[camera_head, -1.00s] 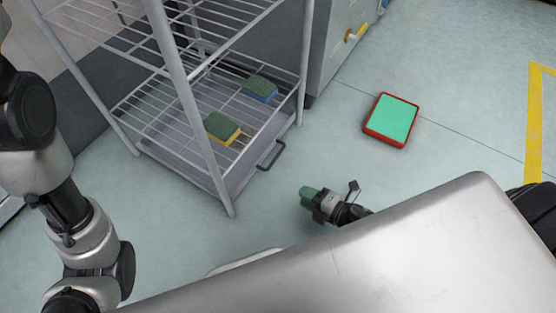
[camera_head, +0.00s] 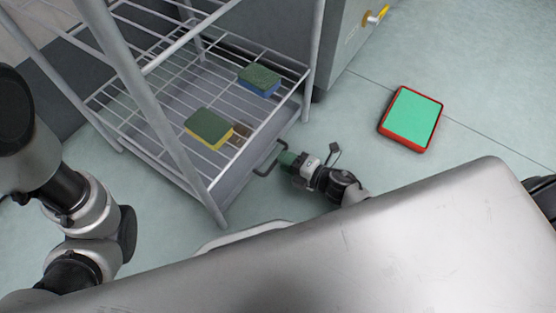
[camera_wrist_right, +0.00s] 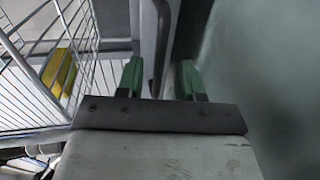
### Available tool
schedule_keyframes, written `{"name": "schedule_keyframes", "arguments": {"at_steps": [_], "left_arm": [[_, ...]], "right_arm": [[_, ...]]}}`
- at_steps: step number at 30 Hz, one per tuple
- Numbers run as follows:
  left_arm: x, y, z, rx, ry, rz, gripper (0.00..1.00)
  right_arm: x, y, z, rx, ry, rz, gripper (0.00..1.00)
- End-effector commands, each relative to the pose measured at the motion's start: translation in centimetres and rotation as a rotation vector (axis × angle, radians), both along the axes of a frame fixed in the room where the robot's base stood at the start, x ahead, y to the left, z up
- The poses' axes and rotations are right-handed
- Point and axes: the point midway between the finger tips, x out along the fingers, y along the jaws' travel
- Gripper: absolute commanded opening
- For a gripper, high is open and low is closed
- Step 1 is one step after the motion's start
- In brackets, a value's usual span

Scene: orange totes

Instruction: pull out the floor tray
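The grey floor tray (camera_head: 238,180) sits on the floor under the wire rack, with a dark bar handle (camera_head: 270,160) on its front side. My right gripper (camera_head: 286,160), with green fingertips, is low over the floor at the handle's right end. In the right wrist view the two green fingers of my right gripper (camera_wrist_right: 160,78) stand apart, with the grey handle bar (camera_wrist_right: 152,45) between them. A gap shows beside the bar, so the gripper is open around it. My left arm shows at the left, but its gripper is out of view.
Two sponges (camera_head: 209,128) (camera_head: 259,80) lie in the rack's lower level. A red-rimmed green tray (camera_head: 412,118) lies on the floor to the right, with clear floor around it.

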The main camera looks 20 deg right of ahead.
Motion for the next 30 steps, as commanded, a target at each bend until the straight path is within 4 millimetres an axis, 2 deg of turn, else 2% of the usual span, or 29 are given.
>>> {"name": "schedule_keyframes", "arguments": {"at_steps": [1, 6, 17, 24, 30], "left_arm": [[0.0, 0.0, -0.8, 0.000, 0.000, 0.000, 0.43], [0.0, 0.0, -1.5, 0.000, 0.001, 0.000, 0.43], [0.1, 0.0, -1.5, 0.000, 0.002, 0.000, 0.43], [0.2, 0.0, -1.5, 0.001, 0.004, 0.001, 0.43], [0.2, 0.0, -1.5, 0.001, 0.005, 0.002, 0.43]], "right_arm": [[0.7, 0.5, -0.5, 0.000, -0.003, 0.001, 0.37], [2.1, 1.6, -0.7, 0.000, -0.003, 0.001, 0.37], [2.5, 1.9, -0.6, 0.001, 0.000, -0.001, 0.37], [2.5, 1.9, -0.6, 0.001, 0.001, 0.000, 0.01], [2.5, 1.9, -0.6, 0.001, 0.001, 0.000, 0.00]]}}
